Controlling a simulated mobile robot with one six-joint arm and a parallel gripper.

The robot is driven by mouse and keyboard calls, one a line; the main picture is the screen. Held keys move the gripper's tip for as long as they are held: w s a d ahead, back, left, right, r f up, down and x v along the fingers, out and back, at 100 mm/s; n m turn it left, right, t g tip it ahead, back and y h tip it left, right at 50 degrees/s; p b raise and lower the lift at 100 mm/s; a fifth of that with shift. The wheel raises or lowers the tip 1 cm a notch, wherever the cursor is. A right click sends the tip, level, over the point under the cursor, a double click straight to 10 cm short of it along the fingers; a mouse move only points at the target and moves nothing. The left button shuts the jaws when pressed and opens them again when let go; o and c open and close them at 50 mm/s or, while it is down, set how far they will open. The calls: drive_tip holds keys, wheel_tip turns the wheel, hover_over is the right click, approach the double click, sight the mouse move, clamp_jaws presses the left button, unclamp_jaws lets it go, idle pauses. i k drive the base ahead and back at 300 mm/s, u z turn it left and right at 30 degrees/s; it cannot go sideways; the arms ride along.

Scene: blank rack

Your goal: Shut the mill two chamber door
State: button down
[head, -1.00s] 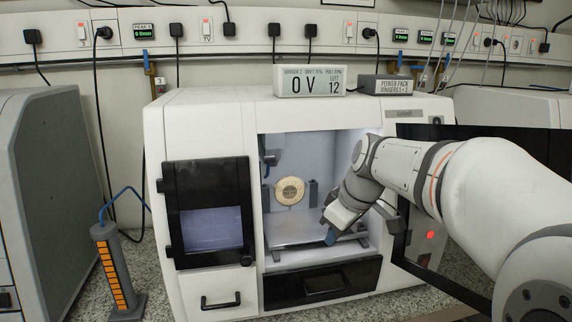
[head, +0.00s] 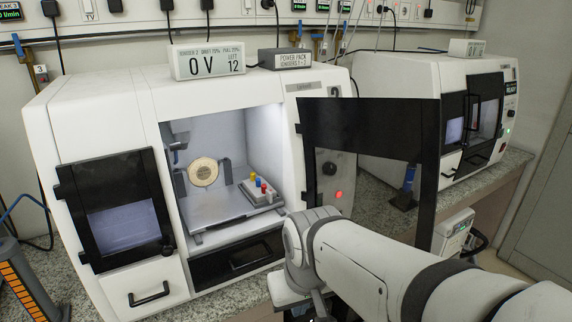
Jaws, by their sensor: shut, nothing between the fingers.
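The white mill (head: 100,110) in front has its main chamber open and lit. Its black-framed chamber door (head: 372,118) stands swung wide out to the right, joined at the right side of the opening. The door's lower part is hidden behind my arm. My gripper (head: 290,290) is only partly in view at the bottom edge, below my wrist, in front of the mill and left of the door. It looks apart from the door. Its fingertips are cut off, and it is shut and empty.
A disc (head: 203,172) and a grey block with coloured pegs (head: 262,191) are inside the chamber. A smaller black door (head: 118,200) at left is shut. A second mill (head: 410,85) stands behind the open door. A display box (head: 208,62) sits on top.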

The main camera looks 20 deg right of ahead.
sight(405, 130)
drive_tip(key=u, duration=3.05)
drive_tip(key=k, duration=2.9)
drive_tip(key=z, duration=1.1)
drive_tip(key=i, duration=1)
drive_tip(key=z, duration=0.05)
